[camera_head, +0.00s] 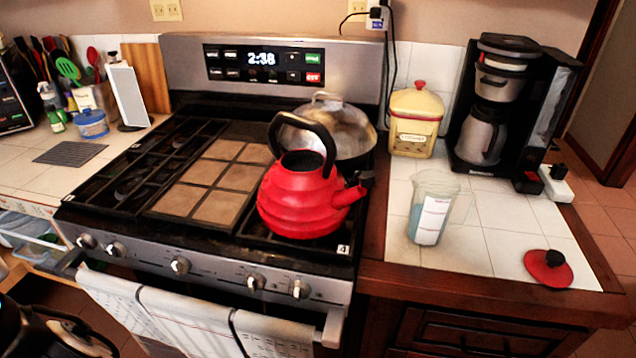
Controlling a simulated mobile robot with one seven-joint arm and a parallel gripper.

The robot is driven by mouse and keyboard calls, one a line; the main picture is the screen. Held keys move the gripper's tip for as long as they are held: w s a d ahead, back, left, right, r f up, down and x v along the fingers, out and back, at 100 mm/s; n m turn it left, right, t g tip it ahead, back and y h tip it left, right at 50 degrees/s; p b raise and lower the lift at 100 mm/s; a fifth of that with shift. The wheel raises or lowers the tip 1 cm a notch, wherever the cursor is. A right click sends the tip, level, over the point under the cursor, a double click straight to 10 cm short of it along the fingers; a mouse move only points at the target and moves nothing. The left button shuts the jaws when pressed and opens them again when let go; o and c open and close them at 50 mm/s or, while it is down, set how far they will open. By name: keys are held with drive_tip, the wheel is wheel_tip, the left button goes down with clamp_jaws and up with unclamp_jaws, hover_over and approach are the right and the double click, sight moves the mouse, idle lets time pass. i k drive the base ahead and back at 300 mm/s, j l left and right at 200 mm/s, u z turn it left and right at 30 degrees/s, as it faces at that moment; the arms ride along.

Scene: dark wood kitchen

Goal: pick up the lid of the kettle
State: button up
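The red kettle (299,204) stands upright on the front right burner of the stove, its black handle arched over the top and its spout to the right. Its top shows a dark opening with no lid on it. A round red lid with a black knob (548,268) lies flat on the white tiled counter at the right, near the front edge. A dark part at the bottom left corner looks like my gripper (62,338), cut off by the frame. It is far from the lid, and its fingertips cannot be made out.
A clear measuring jug (431,210) stands on the counter left of the lid. Behind are a yellow canister (416,120) and a coffee maker (487,130). A metal pot (350,130) sits behind the kettle. Towels (190,318) hang on the oven front. Tiles around the lid are clear.

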sight(550, 268)
drive_tip(key=z, duration=1.3)
drive_tip(key=l+u, duration=0.2)
drive_tip(key=u, duration=0.15)
drive_tip(key=k+l+u, duration=0.1)
drive_tip(key=u, duration=0.2)
drive_tip(key=i+j, duration=0.25)
drive_tip(key=j, duration=0.2)
drive_tip(key=i+j, duration=0.3)
drive_tip(key=j, duration=0.15)
